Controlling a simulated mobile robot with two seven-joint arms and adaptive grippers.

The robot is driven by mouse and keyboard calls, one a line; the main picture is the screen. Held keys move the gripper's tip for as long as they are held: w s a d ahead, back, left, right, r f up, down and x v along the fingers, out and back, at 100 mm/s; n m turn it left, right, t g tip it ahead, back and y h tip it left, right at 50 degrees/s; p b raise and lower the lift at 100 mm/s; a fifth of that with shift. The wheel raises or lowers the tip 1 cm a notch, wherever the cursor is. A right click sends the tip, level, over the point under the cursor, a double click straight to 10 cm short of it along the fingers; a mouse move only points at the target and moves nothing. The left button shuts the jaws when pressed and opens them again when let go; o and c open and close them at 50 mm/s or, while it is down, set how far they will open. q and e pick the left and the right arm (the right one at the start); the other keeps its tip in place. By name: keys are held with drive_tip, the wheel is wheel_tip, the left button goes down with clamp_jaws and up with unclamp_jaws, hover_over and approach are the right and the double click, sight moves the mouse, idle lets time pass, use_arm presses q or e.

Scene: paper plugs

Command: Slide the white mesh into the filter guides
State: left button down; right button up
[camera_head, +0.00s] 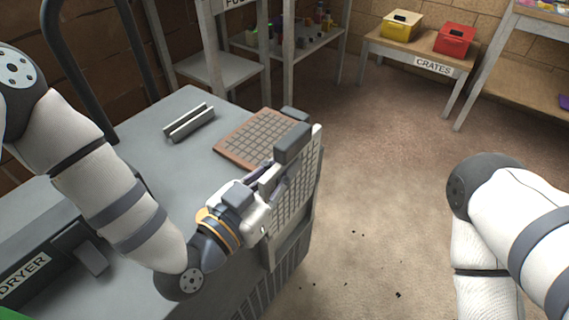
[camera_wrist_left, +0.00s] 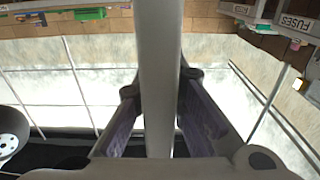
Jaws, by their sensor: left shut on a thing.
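My left gripper (camera_head: 283,163) is shut on the white mesh (camera_head: 296,196), a light framed panel with a grid. The mesh stands upright at the right side of the grey dryer, held by its frame. In the left wrist view a pale bar of the mesh (camera_wrist_left: 161,60) runs between the two purple-padded fingers of the gripper (camera_wrist_left: 160,112). The filter guides (camera_head: 189,122), two parallel pale rails with a dark gap, stand on the dryer top, left of and away from the mesh. My right gripper is out of view; only its arm shows.
A brown-framed mesh (camera_head: 258,138) lies flat on the dryer top (camera_head: 185,97), between the guides and my left gripper. A table with yellow (camera_head: 402,25) and red (camera_head: 454,40) crates stands at the back. Open floor (camera_head: 375,190) lies to the right.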

sight(284, 195)
use_arm(q)
wheel_tip(284, 195, down, 7)
drive_tip(key=b, duration=0.3)
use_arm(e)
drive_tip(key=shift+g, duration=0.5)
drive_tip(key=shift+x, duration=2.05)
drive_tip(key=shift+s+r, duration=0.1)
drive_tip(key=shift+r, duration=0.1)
use_arm(q)
drive_tip(key=shift+r, duration=0.15)
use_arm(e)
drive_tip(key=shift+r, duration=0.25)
use_arm(q)
drive_tip(key=shift+p, duration=0.3)
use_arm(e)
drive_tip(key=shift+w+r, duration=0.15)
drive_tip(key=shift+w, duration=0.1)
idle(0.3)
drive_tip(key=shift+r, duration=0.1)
use_arm(q)
drive_tip(key=shift+f, duration=0.3)
idle(0.3)
drive_tip(key=shift+r, duration=0.2)
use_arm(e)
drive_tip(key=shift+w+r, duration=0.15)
